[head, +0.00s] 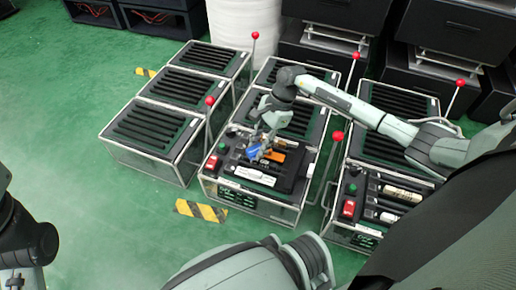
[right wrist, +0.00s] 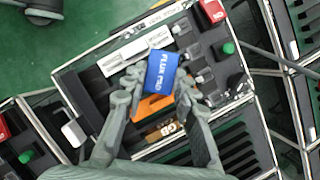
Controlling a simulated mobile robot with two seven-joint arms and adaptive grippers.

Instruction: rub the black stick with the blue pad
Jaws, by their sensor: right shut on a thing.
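My right gripper (head: 262,141) is shut on the blue pad (head: 254,151), low over the middle fixture box. In the right wrist view the pad (right wrist: 162,72) shows light lettering and sits between the two fingertips (right wrist: 160,80). An orange piece (right wrist: 150,105) lies just below the pad in that picture; I cannot tell whether they touch. A white-labelled stick (right wrist: 130,54) and a brown-labelled stick (right wrist: 165,131) lie in the same dark box. I cannot single out the black stick against the dark tray; the gripper and pad hide part of it. My left gripper is not in view.
The middle box (head: 250,204) has a clear frame, a green button (head: 211,163) and a red switch (head: 223,146). A red-knobbed lever (head: 337,136) rises at its right. Similar boxes with slotted tops stand behind and on both sides. Green floor is free at left.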

